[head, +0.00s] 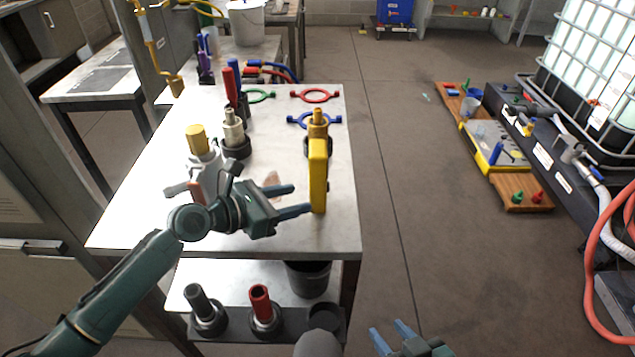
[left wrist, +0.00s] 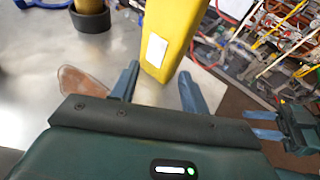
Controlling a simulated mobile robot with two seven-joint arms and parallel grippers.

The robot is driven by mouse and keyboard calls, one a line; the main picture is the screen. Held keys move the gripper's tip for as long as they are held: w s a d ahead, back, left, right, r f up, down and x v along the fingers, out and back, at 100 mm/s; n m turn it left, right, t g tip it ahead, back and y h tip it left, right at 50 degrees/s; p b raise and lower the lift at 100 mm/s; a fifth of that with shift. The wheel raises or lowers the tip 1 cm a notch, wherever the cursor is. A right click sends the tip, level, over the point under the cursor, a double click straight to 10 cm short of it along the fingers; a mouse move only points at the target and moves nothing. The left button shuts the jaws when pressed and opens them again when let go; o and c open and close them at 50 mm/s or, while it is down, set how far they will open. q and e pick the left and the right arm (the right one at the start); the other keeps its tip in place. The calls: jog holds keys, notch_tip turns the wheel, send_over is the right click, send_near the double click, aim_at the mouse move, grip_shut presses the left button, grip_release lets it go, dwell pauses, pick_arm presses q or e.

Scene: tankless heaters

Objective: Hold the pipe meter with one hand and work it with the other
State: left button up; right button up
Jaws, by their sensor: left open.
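The pipe meter looks to be the tall yellow tool with a brass top (head: 318,170), upright near the table's right edge. In the left wrist view its yellow body with a white label (left wrist: 168,40) shows just ahead of my fingers. My left gripper (head: 301,199) is open at the lower left of the yellow body, fingertips close to it. I cannot tell whether they touch it. My right gripper (head: 391,333) is low at the bottom edge, empty, its fingers apart; it also shows in the left wrist view (left wrist: 263,124).
A grey tool with a yellow cap (head: 198,140) stands behind my left arm. Red (head: 315,96), green and blue rings lie on the table (head: 110,225). Black-based fittings (head: 263,310) stand on the lower shelf.

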aim_at(313, 195)
pick_arm(q)
jog(key=x, duration=0.3)
jog(key=shift+w+d, duration=0.2)
jog(key=shift+d, duration=0.15)
jog(key=shift+x, duration=1.05)
jog(key=shift+a+f, duration=0.1)
jog(key=shift+f, duration=0.1)
grip_shut()
jog(key=o, duration=0.5)
grip_release()
